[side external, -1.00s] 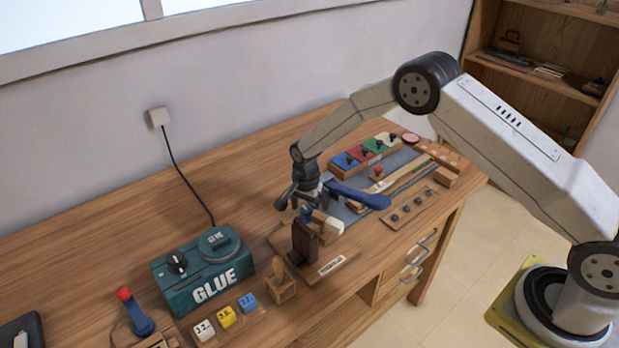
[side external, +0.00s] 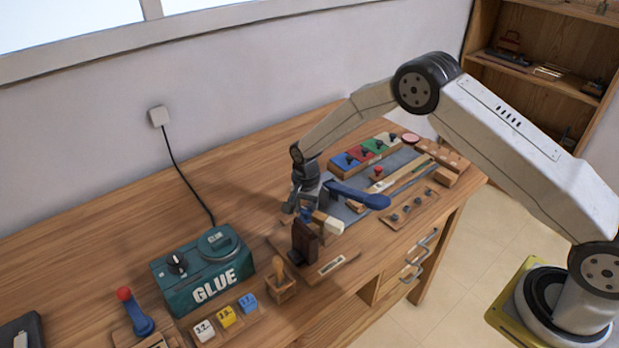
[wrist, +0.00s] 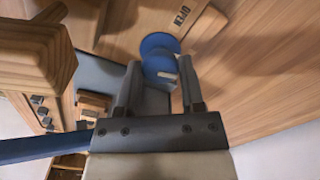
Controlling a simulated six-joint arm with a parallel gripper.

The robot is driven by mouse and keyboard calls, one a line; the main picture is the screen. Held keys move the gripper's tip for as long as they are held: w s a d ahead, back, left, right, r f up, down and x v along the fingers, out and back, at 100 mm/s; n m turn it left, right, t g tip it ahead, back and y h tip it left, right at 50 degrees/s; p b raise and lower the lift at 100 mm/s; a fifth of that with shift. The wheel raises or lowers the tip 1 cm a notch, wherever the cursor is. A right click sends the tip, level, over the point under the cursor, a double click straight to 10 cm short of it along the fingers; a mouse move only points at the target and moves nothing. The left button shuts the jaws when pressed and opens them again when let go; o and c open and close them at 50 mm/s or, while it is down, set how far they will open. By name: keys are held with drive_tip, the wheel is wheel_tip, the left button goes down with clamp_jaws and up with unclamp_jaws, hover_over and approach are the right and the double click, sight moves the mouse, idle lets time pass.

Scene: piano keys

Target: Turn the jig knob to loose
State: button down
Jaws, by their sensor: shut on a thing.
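The jig (side external: 345,262) stands at the middle of the bench, a wooden base with a dark upright block and a label plate on its front. Its blue knob (side external: 306,213) is partly hidden by my gripper (side external: 299,206) in the side view. In the wrist view the blue knob (wrist: 158,48) sits between the two fingers of my gripper (wrist: 160,76), which are shut on it. A pale mark shows on the knob's near part. A label reading OPEN, upside down, lies just beyond it on the wood. I cannot read a loose mark.
A blue bar (side external: 358,197) lies close to the right of my gripper. A green GLUE box (side external: 203,268), lettered cubes (side external: 226,317) and a red-tipped lever (side external: 134,312) stand left. Coloured tiles (side external: 365,152) lie behind right.

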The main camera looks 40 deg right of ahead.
sight(306, 209)
drive_tip(key=shift+n, duration=0.3)
drive_tip(key=shift+c, duration=1.1)
unclamp_jaws()
drive_tip(key=shift+r, duration=3.9)
